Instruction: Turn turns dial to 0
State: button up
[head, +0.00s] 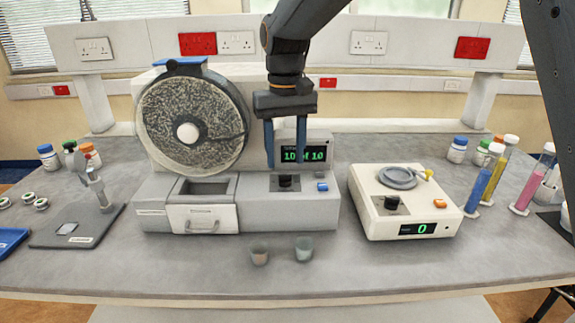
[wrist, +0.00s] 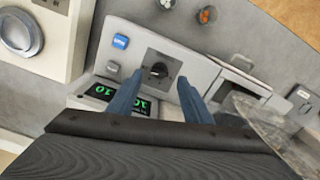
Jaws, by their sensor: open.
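The dark dial (head: 285,182) sits on a black plate on the front ledge of the grey drum machine (head: 240,210). In the wrist view the dial (wrist: 158,70) shows between the fingertips. The machine's display (head: 303,155) reads "10 of 10" in green. My gripper (head: 285,160) points down above the dial, its two blue fingers apart with nothing held. In the wrist view my gripper (wrist: 161,80) has one finger either side of the dial. Contact cannot be told, and the dial's pointer is too small to read.
A blue button (head: 321,187) sits right of the dial. A large round drum (head: 193,120) stands at left above a drawer (head: 203,219). A cream instrument (head: 408,225) with its own dial and a "0" display stands at right. Two small cups (head: 304,249) stand in front.

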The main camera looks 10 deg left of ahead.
aim_at(286, 176)
jog(key=shift+f+p, duration=0.4)
jog(key=shift+f, duration=1.75)
jog(key=shift+c, duration=0.4)
jog(key=c, duration=1)
